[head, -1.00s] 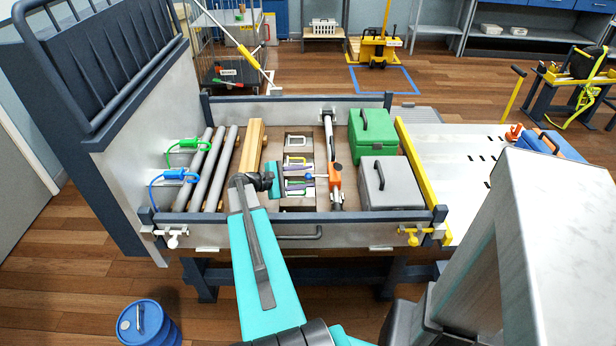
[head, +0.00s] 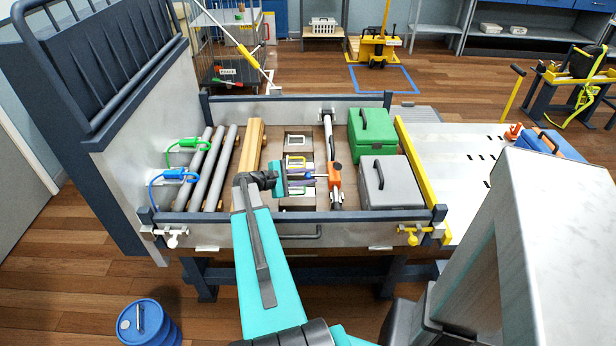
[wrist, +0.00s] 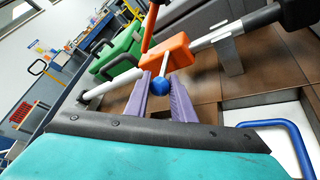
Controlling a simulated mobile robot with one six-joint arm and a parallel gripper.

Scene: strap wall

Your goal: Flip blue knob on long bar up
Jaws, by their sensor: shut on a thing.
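The long bar (head: 328,130) is a pale rod with an orange block (head: 335,177) on it, near its front end. In the wrist view the orange block (wrist: 167,56) carries a small round blue knob (wrist: 160,85) on its near side and an orange lever with a dark tip above. My gripper (wrist: 160,84) has its two purple fingers shut on the blue knob, one on each side.
A grey case (head: 386,184) and a green case (head: 371,133) stand right of the bar. Framed panels with coloured handles (head: 296,163) lie under my gripper. A wooden beam (head: 249,150) and grey pipes (head: 205,170) lie to the left. A low rim (head: 190,217) encloses the bed.

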